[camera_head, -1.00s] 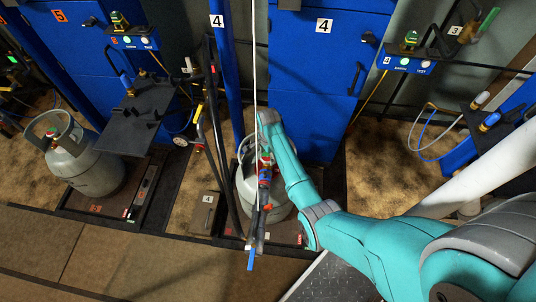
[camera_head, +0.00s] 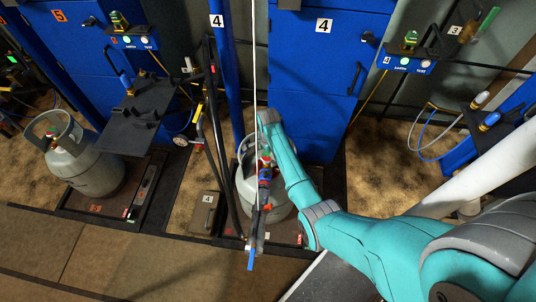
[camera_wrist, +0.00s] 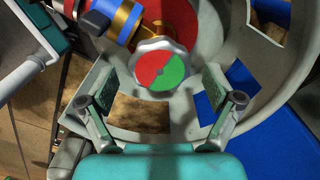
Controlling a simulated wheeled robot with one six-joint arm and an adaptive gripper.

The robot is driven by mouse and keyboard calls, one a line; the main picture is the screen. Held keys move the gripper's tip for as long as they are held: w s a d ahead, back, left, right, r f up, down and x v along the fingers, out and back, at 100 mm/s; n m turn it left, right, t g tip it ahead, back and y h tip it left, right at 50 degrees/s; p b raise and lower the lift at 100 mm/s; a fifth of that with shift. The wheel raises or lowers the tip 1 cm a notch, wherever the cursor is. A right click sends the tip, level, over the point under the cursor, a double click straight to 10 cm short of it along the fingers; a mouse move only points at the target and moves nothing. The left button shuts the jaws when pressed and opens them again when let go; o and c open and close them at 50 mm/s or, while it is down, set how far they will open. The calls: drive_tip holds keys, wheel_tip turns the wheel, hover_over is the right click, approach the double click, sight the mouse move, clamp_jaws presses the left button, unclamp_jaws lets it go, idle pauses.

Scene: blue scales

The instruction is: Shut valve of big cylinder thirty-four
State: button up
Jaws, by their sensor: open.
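The big cylinder (camera_head: 247,187) is a grey gas bottle at station 4, partly hidden behind my teal arm and a hanging hose assembly. In the wrist view its valve knob (camera_wrist: 160,69) is a scalloped grey handwheel with a red and green disc. A brass and blue connector (camera_wrist: 122,22) joins the valve at its upper left. The grey collar (camera_wrist: 292,85) of the cylinder curves around the valve. My gripper (camera_wrist: 162,92) is open, its two fingers apart on the left and right of the knob's lower side. No contact with the knob shows.
A blue cabinet (camera_head: 312,90) marked 4 stands behind. Hoses (camera_head: 213,130) hang left of the cylinder, and a small dark box (camera_head: 204,212) marked 4 is on the floor. The collar lies close around my fingers.

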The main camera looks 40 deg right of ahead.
sight(268, 156)
drive_tip(key=shift+r, duration=0.1)
wheel_tip(268, 156, up, 12)
idle(0.5)
idle(0.5)
